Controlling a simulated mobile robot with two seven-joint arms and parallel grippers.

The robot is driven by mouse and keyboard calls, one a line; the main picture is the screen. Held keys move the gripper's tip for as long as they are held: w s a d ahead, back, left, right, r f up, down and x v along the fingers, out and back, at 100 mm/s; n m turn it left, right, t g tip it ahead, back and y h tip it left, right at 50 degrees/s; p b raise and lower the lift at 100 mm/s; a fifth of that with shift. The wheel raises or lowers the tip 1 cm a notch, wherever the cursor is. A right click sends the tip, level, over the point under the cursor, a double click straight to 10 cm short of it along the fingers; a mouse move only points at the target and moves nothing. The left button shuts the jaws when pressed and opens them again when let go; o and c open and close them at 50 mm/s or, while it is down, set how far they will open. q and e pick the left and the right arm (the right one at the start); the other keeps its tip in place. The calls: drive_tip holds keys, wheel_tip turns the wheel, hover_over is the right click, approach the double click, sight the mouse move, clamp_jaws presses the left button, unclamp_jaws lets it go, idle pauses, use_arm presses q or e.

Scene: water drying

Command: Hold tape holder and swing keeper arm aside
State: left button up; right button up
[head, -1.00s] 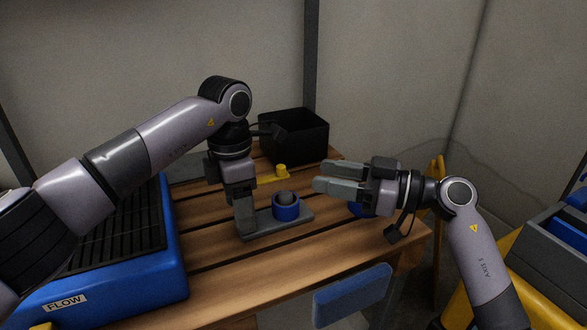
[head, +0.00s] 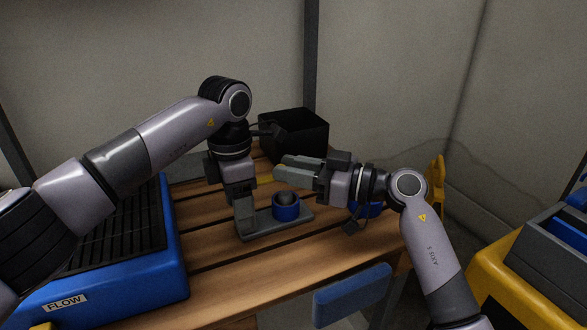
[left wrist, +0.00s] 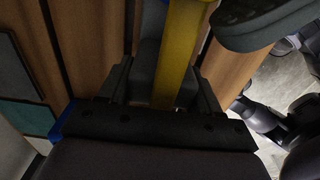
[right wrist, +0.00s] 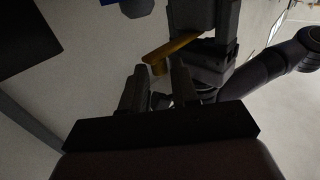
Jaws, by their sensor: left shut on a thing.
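The tape holder (head: 285,225) has a flat grey base with a blue tape roll (head: 287,208) on it, on the slatted wooden table. My left gripper (head: 245,222) points down and is shut on the holder's grey upright at the left end of the base. The yellow keeper arm (left wrist: 180,45) passes over the holder. In the head view it is mostly hidden behind my right gripper (head: 280,168). In the right wrist view the keeper arm (right wrist: 172,47) lies just beyond the open fingertips. I cannot tell whether they touch it.
A black open box (head: 295,135) stands behind the holder. A blue tray with a black grate (head: 120,245) fills the left of the table. Another blue thing (head: 370,210) is partly hidden behind my right gripper. Bare table lies in front of the holder.

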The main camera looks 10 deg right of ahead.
clamp_jaws()
drive_tip(key=shift+w+a+f+n+g+y, duration=0.1)
drive_tip(key=shift+w+a+n+g+y, duration=0.2)
drive_tip(key=shift+w+n+g, duration=0.6)
drive_tip(key=shift+w+a+f+n+g+y, duration=0.1)
drive_tip(key=shift+w+a+n+g+y, duration=0.4)
drive_tip(key=shift+g, duration=0.95)
drive_tip(key=shift+w+d+n+g+y, duration=0.1)
drive_tip(key=shift+w+n+g+y, duration=0.15)
drive_tip(key=shift+n+g, duration=0.8)
drive_tip(key=shift+o, duration=2.1)
unclamp_jaws()
drive_tip(key=shift+w+r, duration=0.1)
drive_tip(key=shift+d, duration=0.1)
